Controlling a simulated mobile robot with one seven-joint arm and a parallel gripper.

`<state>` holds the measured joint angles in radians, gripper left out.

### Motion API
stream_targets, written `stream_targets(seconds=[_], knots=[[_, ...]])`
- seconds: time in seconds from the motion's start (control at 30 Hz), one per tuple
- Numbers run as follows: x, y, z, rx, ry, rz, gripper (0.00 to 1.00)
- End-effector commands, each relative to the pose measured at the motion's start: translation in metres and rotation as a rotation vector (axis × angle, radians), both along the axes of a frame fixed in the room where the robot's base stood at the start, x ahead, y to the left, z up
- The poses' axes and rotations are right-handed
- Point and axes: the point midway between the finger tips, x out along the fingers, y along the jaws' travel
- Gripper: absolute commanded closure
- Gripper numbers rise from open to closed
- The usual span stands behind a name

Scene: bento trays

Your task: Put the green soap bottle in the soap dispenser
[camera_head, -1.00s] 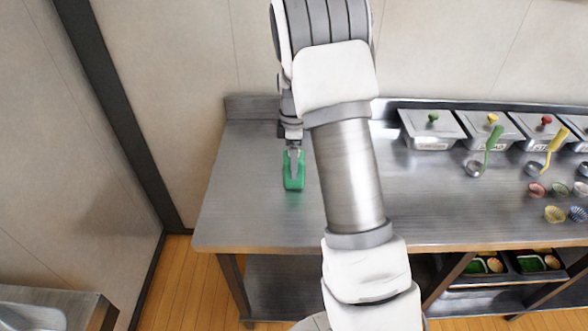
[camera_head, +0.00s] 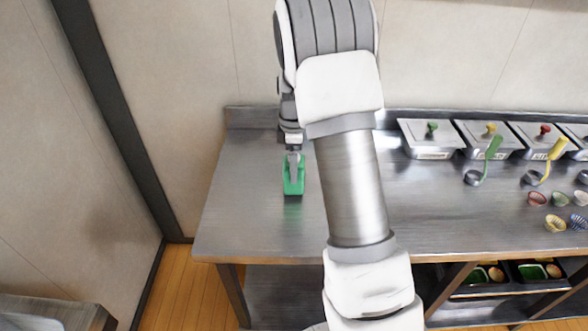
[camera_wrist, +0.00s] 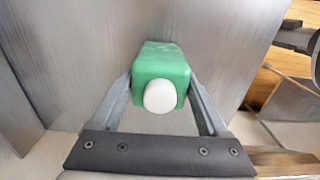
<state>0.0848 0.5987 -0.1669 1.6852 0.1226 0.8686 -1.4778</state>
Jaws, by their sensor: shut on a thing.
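The green soap bottle (camera_head: 293,187) is upright at the left part of the steel table in the head view. My gripper (camera_head: 293,168) is above it with its fingers down, shut on the bottle's sides. In the wrist view the green soap bottle (camera_wrist: 162,62) shows its white round cap toward the camera, between the two fingers of my gripper (camera_wrist: 162,85). I cannot tell whether the bottle's base touches the table. No soap dispenser can be made out in these views.
The steel table (camera_head: 250,225) is bare around the bottle. Lidded steel containers (camera_head: 432,138), a green-handled ladle (camera_head: 485,160), a yellow-handled ladle (camera_head: 547,162) and several small cups (camera_head: 555,222) are at the right. Black trays (camera_head: 532,272) sit on a lower shelf.

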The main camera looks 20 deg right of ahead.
Motion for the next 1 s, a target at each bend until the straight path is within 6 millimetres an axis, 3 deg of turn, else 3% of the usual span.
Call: stream_targets(seconds=[0.13,0.53,0.8,1.0], knots=[[0.001,-0.001,0.029,-0.001,-0.007,-0.002,1.0],[-0.062,-0.053,0.074,-0.001,-0.004,-0.005,1.0],[-0.085,-0.071,0.091,0.0,-0.003,-0.002,1.0],[-0.09,-0.075,0.094,0.001,-0.001,-0.001,1.0]])
